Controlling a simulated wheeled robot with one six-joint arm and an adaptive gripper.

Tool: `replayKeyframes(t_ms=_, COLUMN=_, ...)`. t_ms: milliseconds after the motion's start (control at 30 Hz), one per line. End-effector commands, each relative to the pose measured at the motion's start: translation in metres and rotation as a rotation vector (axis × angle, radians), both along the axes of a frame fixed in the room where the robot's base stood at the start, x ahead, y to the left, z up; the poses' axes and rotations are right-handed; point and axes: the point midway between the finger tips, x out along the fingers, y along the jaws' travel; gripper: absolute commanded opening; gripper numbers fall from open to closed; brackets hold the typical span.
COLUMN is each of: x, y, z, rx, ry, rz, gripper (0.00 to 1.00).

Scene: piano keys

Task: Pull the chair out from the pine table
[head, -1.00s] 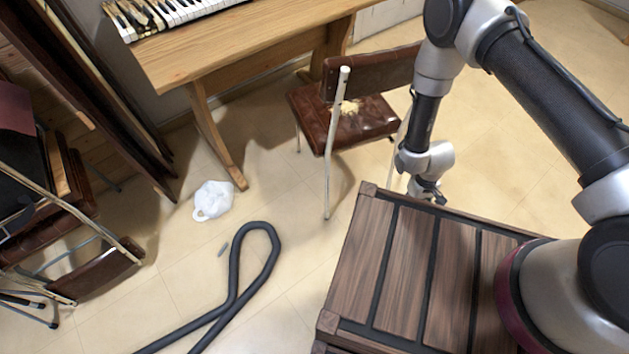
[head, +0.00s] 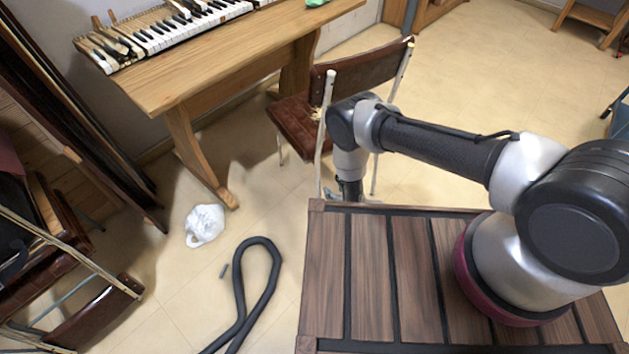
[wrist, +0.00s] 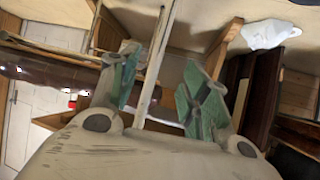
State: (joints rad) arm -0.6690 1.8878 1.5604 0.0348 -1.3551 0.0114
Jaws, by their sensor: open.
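The chair (head: 375,66) has a brown padded back and seat and pale metal legs. It stands upright, its seat partly under the front edge of the pine table (head: 225,58). My arm hides part of the chair in the head view. My gripper (wrist: 163,82) is open, with green-padded fingers apart. In the wrist view a pale chair post (wrist: 158,65) runs between or just behind the fingers; I cannot tell how deep it sits. In the head view the gripper is mostly hidden behind my wrist, low beside the chair.
A keyboard (head: 165,30) lies on the table. A white bag (head: 205,224) and a thick black hose (head: 240,290) lie on the floor at left. Folded chairs (head: 95,310) lean at far left. The floor right of the chair is clear.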

Motion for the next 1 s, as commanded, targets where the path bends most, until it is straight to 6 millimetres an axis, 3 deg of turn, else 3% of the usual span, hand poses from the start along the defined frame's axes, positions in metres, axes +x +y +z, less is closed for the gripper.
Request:
replayKeyframes(t_ms=167, x=0.015, y=0.011, z=-0.002, rx=0.018, ry=-0.023, rz=0.0, gripper=0.46)
replayKeyframes(t_ms=600, x=0.083, y=0.061, z=-0.05, rx=0.015, ry=-0.02, rz=0.0, gripper=0.46)
replayKeyframes(t_ms=1000, x=0.099, y=0.072, z=-0.06, rx=0.013, ry=-0.017, rz=0.001, gripper=0.46)
